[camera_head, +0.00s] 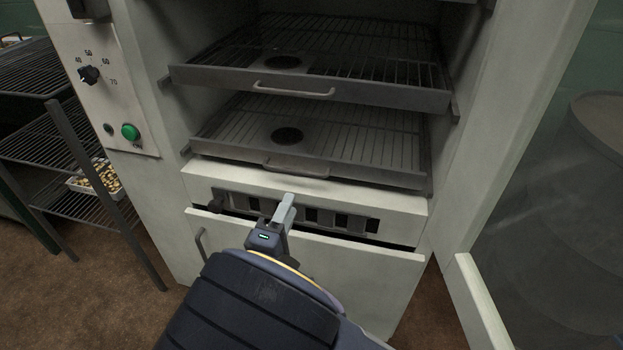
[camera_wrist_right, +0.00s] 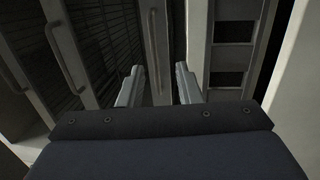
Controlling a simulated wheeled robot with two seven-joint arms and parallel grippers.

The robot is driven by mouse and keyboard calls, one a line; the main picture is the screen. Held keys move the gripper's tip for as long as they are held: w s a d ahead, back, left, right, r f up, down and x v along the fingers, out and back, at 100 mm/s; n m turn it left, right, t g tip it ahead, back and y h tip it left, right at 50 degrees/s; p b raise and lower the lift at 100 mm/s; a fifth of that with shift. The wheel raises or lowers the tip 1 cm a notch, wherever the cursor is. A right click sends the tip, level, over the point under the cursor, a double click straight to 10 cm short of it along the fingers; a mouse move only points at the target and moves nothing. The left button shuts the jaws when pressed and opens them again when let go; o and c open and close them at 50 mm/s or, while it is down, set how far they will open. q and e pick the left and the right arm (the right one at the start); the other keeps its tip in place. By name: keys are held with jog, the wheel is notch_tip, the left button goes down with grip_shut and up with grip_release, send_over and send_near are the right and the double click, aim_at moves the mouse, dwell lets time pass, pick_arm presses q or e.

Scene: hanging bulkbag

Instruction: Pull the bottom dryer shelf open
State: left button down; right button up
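The bottom dryer shelf (camera_head: 375,172) is a metal grate tray with a plain front bar, in the lower part of the white dryer. Its curved handle (camera_head: 297,170) is at the middle of the front. My right gripper (camera_head: 287,206) is just below and in front of that handle in the head view. In the right wrist view the gripper (camera_wrist_right: 159,84) is open, its two fingers apart with nothing held. The handle (camera_wrist_right: 153,45) shows beyond the gap between the fingertips; contact is not visible. My left gripper is in neither view.
Another shelf (camera_head: 390,92) with a handle sits above the bottom one. Below is a panel with dark slots and a tilted front flap (camera_head: 345,264). The glass door (camera_head: 535,190) stands open on the right. A wire rack (camera_head: 40,140) stands at left.

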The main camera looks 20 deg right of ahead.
jog(key=w+d+r+t, duration=0.1)
jog(key=w+d, duration=0.2)
jog(key=w, duration=0.4)
jog(key=shift+r+n+y+b, duration=0.35)
jog(key=shift+r+n+y, duration=0.05)
jog(key=shift+c, duration=0.3)
grip_shut()
